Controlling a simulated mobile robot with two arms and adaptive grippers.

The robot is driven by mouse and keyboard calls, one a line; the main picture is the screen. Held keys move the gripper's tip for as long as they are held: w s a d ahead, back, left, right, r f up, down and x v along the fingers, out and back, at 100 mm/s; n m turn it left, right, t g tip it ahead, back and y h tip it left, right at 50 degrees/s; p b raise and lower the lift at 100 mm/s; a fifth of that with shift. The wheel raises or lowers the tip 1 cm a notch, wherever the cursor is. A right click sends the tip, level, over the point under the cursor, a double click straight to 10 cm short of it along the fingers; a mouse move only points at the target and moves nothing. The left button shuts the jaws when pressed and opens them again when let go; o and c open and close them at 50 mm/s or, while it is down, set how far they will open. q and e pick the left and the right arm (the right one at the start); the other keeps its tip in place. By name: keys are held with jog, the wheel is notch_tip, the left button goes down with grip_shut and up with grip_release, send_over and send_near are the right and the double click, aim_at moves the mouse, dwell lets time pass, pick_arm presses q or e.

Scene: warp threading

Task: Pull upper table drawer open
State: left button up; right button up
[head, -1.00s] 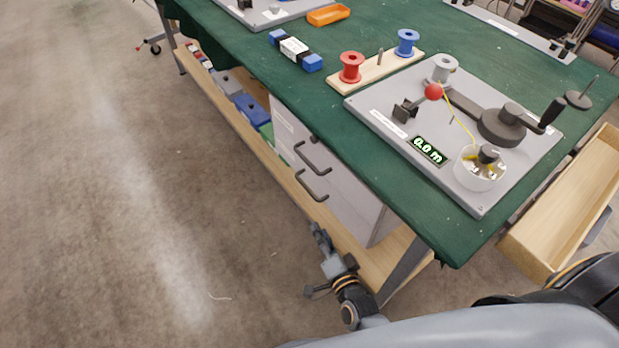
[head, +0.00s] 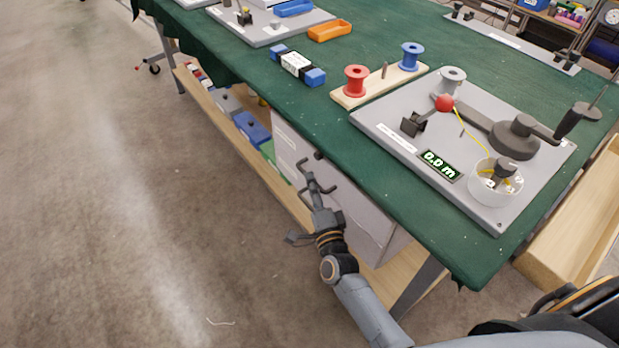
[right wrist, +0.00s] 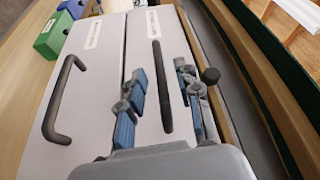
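A light grey drawer cabinet (head: 368,222) stands under the green-covered table, its drawer fronts closed. In the right wrist view, the upper drawer front (right wrist: 143,55) carries a label and a dark bar handle (right wrist: 161,88). The lower drawer's handle (right wrist: 62,100) shows to the left. My right gripper (head: 308,174) is at the cabinet front in the head view. In the right wrist view, my right gripper (right wrist: 160,92) is open, its blue-padded fingers on either side of the upper handle, with visible gaps. In the head view my arm partly hides the handles. My left gripper is not in view.
The table edge (head: 400,215) overhangs close above my right gripper. A wooden shelf (head: 250,165) with blue and green boxes runs beside the cabinet.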

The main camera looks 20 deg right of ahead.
jog(key=shift+w+d, duration=0.1)
jog(key=shift+w, duration=1.45)
jog(key=shift+r, duration=0.1)
jog(key=shift+c, duration=0.2)
grip_shut()
